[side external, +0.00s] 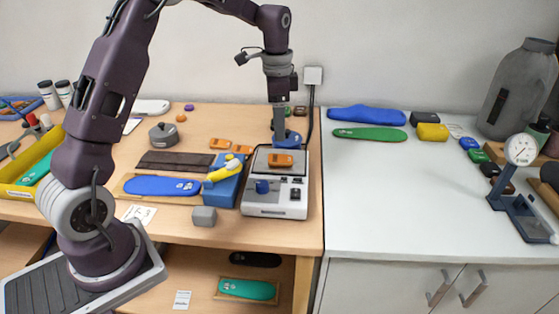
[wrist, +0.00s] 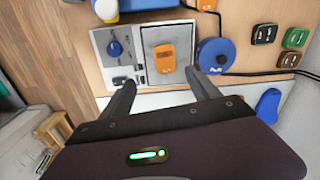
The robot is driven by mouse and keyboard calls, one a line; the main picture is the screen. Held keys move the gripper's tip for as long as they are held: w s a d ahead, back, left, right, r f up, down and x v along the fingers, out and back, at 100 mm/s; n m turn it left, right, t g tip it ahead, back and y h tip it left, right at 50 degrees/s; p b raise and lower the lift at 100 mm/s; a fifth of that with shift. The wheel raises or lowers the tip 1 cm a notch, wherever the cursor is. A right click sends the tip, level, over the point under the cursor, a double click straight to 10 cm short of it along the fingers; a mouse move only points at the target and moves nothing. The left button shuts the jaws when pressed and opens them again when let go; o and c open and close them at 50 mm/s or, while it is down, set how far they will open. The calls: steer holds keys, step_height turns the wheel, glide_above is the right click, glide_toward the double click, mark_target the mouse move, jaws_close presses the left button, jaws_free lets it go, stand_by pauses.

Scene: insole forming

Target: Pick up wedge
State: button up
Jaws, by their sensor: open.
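An orange wedge-like piece (side external: 280,160) with a dark marking lies on the plate of a white heating device (side external: 275,208). In the wrist view this orange piece (wrist: 165,59) sits on the plate, just beyond the fingertips and between their lines. Two more orange pieces lie on the wooden table to the left, one farther back (side external: 220,144) and one nearer (side external: 242,149). My gripper (side external: 279,130) is above the back of the device, pointing down. In the wrist view my gripper (wrist: 160,78) has its two fingers spread, with nothing between them.
A blue round device (wrist: 216,55) stands close by my right finger in the wrist view. A blue block with a yellow tool (side external: 224,178) stands left of the heating device. A grey pot (side external: 163,135) stands farther left. The white counter's middle is clear.

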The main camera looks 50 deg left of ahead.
glide_above(279, 159)
steer(key=shift+m+g, duration=0.3)
steer(key=f, duration=0.4)
steer(key=shift+w+a, duration=0.3)
steer(key=shift+a, duration=0.05)
steer(key=f, duration=0.7)
steer(key=shift+s+d, duration=0.2)
steer(key=shift+d, duration=0.15)
steer(key=c, duration=1.4)
